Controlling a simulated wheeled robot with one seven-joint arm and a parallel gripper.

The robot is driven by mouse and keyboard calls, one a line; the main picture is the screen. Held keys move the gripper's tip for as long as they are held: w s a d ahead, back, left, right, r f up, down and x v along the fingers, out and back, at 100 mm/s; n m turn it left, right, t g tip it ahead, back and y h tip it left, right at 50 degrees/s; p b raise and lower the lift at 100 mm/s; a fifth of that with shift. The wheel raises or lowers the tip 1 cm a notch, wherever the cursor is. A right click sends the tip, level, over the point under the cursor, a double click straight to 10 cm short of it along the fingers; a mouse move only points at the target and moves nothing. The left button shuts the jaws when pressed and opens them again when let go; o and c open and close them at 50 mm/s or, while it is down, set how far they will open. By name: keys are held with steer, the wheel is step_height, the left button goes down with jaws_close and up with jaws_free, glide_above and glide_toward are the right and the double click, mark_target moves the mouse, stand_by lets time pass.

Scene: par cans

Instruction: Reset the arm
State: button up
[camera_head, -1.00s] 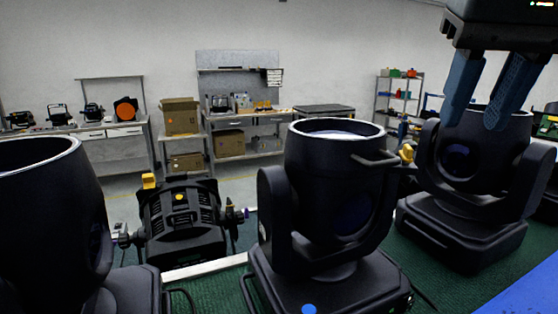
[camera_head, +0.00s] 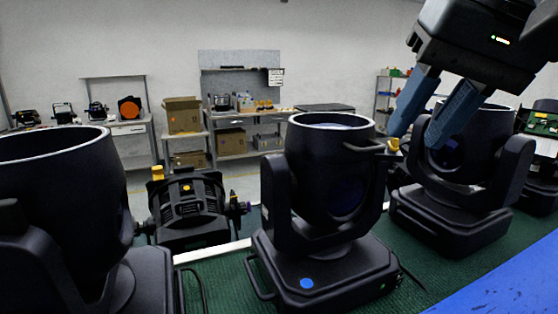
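My gripper (camera_head: 420,122) is at the upper right, tilted, with its two blue fingers pointing down and to the left. The fingers are apart with nothing seen between them. They hang in front of the right moving-head light (camera_head: 455,200) and cover part of its head. A yellow knob (camera_head: 393,145) shows just by the left fingertip; I cannot tell whether they touch.
Black moving-head lights stand on a green surface (camera_head: 225,285), one in the middle (camera_head: 330,185) and one at the left (camera_head: 60,200). A smaller par can (camera_head: 187,210) sits between them. A blue surface (camera_head: 510,285) is at the lower right. Shelves (camera_head: 240,110) stand behind.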

steer(key=w+a+f+t+y, duration=0.2)
steer(key=a+y, duration=0.3)
steer(key=y, duration=0.1)
steer(key=w+a+f+t+y, duration=0.2)
steer(key=a+f+y, duration=0.1)
steer(key=a+y, duration=0.25)
steer(key=s+d+f+m+t+h, duration=0.2)
steer(key=s+d+f+h, duration=0.1)
steer(key=f, duration=0.5)
steer(key=s+d+f+m+t+h, duration=0.3)
steer(key=s+f+h, duration=0.1)
steer(key=f, duration=0.4)
steer(key=s+d+f+m+t+h, duration=0.2)
steer(key=s+f, duration=0.3)
steer(key=f, duration=0.3)
steer(key=shift+s+d+f+t+h, duration=0.2)
steer(key=shift+s+d+t+h, duration=0.2)
steer(key=shift+d+t+h, duration=0.25)
steer(key=s+d+f+n+h, duration=0.1)
steer(key=s+d+n, duration=0.1)
steer(key=s, duration=0.6)
steer(key=s+d+f+n+g+h, duration=0.1)
steer(key=s+d+f+n, duration=0.1)
steer(key=s, duration=0.6)
steer(key=s+d+f+n+g+h, duration=0.1)
steer(key=s+d+n, duration=0.3)
steer(key=s, duration=0.5)
steer(key=shift+f, duration=0.25)
